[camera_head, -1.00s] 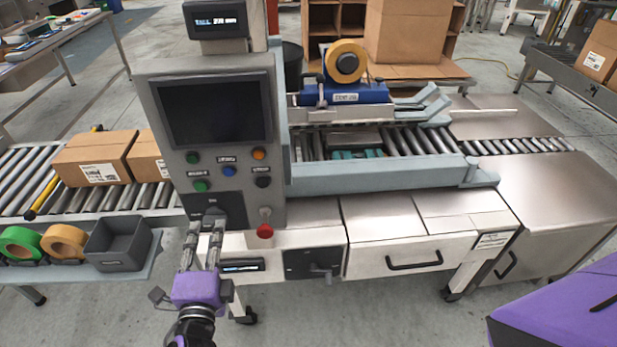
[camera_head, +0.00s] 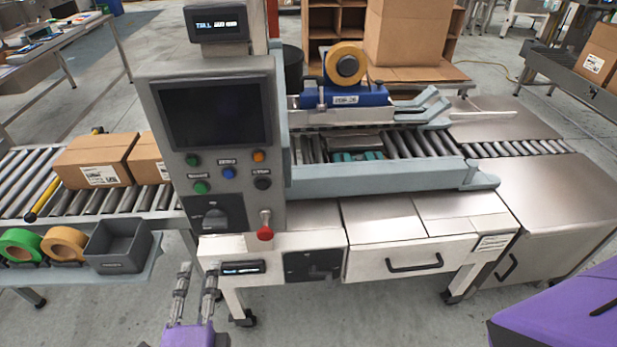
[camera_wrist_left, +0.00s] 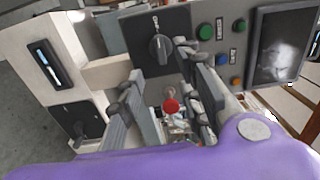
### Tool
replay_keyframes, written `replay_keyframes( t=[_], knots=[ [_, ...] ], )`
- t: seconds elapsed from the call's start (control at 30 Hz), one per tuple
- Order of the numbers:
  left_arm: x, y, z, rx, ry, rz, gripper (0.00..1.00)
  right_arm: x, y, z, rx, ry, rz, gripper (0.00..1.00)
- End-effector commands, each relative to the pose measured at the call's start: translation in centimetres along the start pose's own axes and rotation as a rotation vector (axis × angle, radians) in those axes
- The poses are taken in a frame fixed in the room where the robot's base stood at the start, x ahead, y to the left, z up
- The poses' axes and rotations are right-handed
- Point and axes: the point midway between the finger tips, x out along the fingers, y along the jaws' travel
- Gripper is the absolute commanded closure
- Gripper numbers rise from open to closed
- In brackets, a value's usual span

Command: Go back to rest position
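My left gripper (camera_head: 199,268) is low in the head view, in front of the machine and below its grey control panel (camera_head: 155,95). Its two fingers are apart with nothing between them. In the left wrist view the open fingers (camera_wrist_left: 165,90) point towards the panel. The black rotary knob (camera_head: 210,215) on the panel stands clear of the fingers and also shows in the wrist view (camera_wrist_left: 160,47). A red-tipped lever (camera_head: 265,231) is right of the knob. In the wrist view its red ball (camera_wrist_left: 171,106) appears between the fingers, farther off. My right gripper is out of view.
A shelf at left holds green tape (camera_head: 20,245), tan tape (camera_head: 64,243) and a grey bin (camera_head: 117,246). Cartons (camera_head: 97,160) lie on the roller conveyor. A drawer front (camera_head: 400,258) lies right of the panel. Grey floor shows below.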

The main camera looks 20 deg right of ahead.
Motion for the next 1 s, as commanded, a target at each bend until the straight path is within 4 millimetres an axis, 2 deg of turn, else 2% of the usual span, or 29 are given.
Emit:
replay_keyframes(
  t=[0.23,0.37,0.47,0.57,0.67,0.7,0.8,0.9,1.0],
  knots=[
    [0.0,0.2,0.2,-0.059,-0.008,0.008,0.67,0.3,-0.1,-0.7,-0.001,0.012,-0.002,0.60],
    [-0.3,2.3,1.6,-0.367,-0.067,0.070,0.67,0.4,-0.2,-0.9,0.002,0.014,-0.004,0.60],
    [-3.4,6.1,3.9,-0.709,-0.189,0.171,0.67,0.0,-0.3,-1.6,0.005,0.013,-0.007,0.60],
    [-7.8,10.1,5.5,-1.007,-0.335,0.259,0.67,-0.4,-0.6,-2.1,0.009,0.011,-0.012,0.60],
    [-13.5,13.8,6.5,-1.270,-0.500,0.328,0.67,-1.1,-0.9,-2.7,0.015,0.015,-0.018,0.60],
    [-15.9,15.0,6.6,-1.359,-0.566,0.350,0.67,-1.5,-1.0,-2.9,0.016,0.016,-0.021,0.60],
    [-21.7,17.3,6.8,-1.515,-0.709,0.387,0.67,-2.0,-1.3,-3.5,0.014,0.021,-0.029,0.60],
    [-26.1,18.4,6.9,-1.571,-0.798,0.407,0.67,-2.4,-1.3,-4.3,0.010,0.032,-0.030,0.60],
    [-28.7,18.8,6.9,-1.570,-0.843,0.418,0.67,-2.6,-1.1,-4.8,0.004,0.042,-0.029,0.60]
  ],
)
